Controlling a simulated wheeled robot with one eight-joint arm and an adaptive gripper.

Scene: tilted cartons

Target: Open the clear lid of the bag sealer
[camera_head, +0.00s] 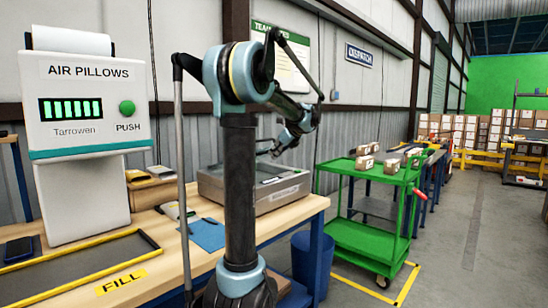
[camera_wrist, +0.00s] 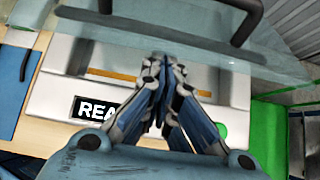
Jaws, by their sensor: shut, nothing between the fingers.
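The bag sealer (camera_head: 283,197) is a grey box on the wooden bench, partly hidden behind my arm. In the wrist view its pale body (camera_wrist: 55,95) shows a dark display reading "REA", cut off by my gripper, and a green button. The clear lid (camera_wrist: 95,42) spans the upper part of the wrist view and has a dark bar handle (camera_wrist: 140,22). I cannot tell whether the lid is slightly raised. My gripper (camera_wrist: 163,62) is shut and empty, its tips over the sealer just below the handle in the picture. In the head view my gripper (camera_head: 270,150) is above the sealer.
The air pillow machine (camera_head: 85,130) stands at the left of the bench, by a yellow-edged tray (camera_head: 75,262). A blue sheet (camera_head: 204,234) lies before the sealer. A green cart (camera_head: 368,240) with small cartons and a blue bin (camera_head: 305,262) stand to the right.

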